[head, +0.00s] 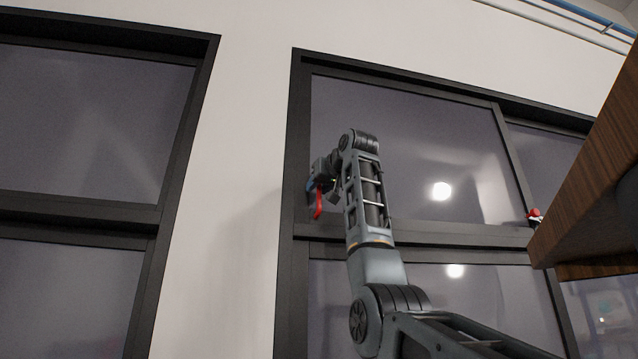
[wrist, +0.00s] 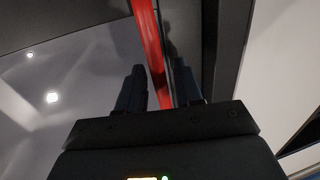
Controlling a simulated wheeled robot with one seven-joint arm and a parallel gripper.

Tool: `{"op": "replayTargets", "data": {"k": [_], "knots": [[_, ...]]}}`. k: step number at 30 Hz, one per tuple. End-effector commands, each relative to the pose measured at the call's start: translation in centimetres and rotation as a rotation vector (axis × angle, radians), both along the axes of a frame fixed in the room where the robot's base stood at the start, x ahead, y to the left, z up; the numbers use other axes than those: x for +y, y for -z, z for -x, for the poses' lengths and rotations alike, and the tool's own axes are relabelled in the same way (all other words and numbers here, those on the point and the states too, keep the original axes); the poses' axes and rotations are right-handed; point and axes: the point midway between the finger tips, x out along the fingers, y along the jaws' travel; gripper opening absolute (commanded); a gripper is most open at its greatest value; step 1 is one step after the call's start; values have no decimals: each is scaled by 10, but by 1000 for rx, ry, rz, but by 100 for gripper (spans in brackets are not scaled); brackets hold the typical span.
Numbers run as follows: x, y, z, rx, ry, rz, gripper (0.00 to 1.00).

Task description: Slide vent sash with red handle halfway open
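The red handle (head: 318,203) shows in the head view at the left side of the dark-framed window, just below my gripper (head: 318,178). In the wrist view the red handle (wrist: 150,42) runs as a long bar from the top edge down between the two dark fingers of my gripper (wrist: 157,75). The fingers stand apart, with a narrow gap visible between the left finger and the handle. The vent sash (head: 405,145) is a glazed pane in a dark frame behind my arm. The handle's lower end is hidden by the gripper body in the wrist view.
A second dark-framed window (head: 95,120) is at the left, with white wall (head: 240,150) between. A wooden panel (head: 600,170) juts in at the right. A small red and white object (head: 535,216) sits by the window's middle rail (head: 460,234).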

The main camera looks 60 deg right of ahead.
Motion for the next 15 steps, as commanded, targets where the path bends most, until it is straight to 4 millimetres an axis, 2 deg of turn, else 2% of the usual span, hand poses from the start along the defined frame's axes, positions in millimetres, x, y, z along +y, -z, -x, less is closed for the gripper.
{"op": "replayTargets", "data": {"k": [8,15], "knots": [[-1,0,-1,0,0,0,34],[-1,0,-1,0,0,0,11]]}}
